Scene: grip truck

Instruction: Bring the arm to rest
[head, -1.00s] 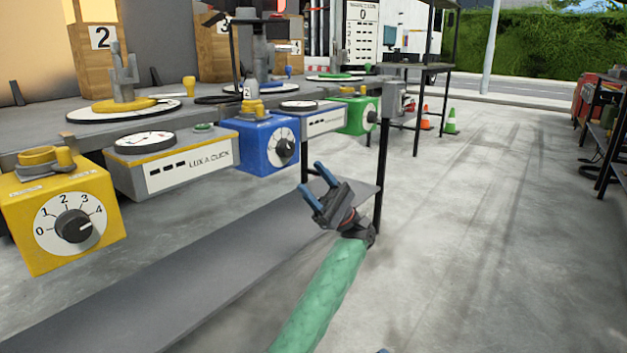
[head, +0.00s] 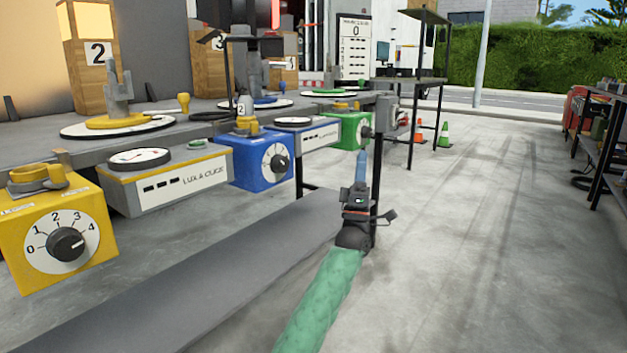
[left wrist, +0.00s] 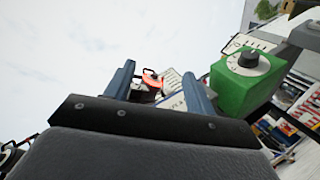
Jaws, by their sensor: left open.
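My left gripper (head: 361,168) is in the head view, at the end of my green-sleeved arm, pointing up and away from me. It stands in front of the right end of the bench, beside the green dial box (head: 350,131). In the left wrist view its two blue fingers (left wrist: 158,88) are apart with nothing held between them. The green box also shows there, to the right of the fingers (left wrist: 243,85). I cannot tell whether the gripper touches anything, but it looks apart from the box. My right gripper is not in view.
A blue dial box (head: 250,160) and a yellow dial box (head: 58,228) hang along the front of the bench. A grey lower shelf (head: 220,270) runs beneath. Cones (head: 444,135) stand farther back. A shelf (head: 605,130) is at the far right. The floor between is clear.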

